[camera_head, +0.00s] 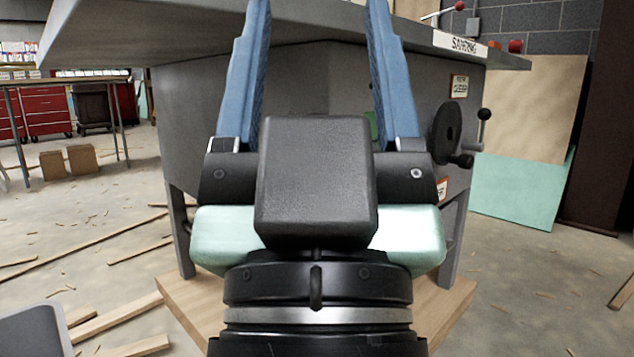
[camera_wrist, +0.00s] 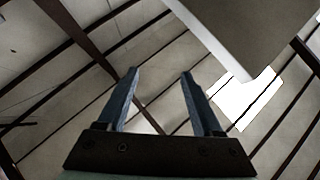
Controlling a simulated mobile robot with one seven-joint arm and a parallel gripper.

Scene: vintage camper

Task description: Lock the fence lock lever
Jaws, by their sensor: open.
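A thin lever with a red knob (camera_head: 459,6) shows at the top right in the head view, above the grey machine table. I cannot tell for sure whether it is the fence lock lever; the fence itself is not clearly visible. My gripper (camera_head: 316,20) is open and empty, its two blue fingers pointing up in front of the machine, left of the red-knobbed lever and apart from it. The fingertips run out of the top of the head view. In the wrist view my gripper (camera_wrist: 160,75) also shows open, with nothing between the fingers.
The grey machine table (camera_head: 130,30) overhangs its cabinet (camera_head: 200,110). A black handwheel (camera_head: 447,132) and a red knob (camera_head: 515,46) are at the right. The table's edge (camera_wrist: 215,45) shows against the ceiling in the wrist view. Wood scraps (camera_head: 118,320) lie on the floor.

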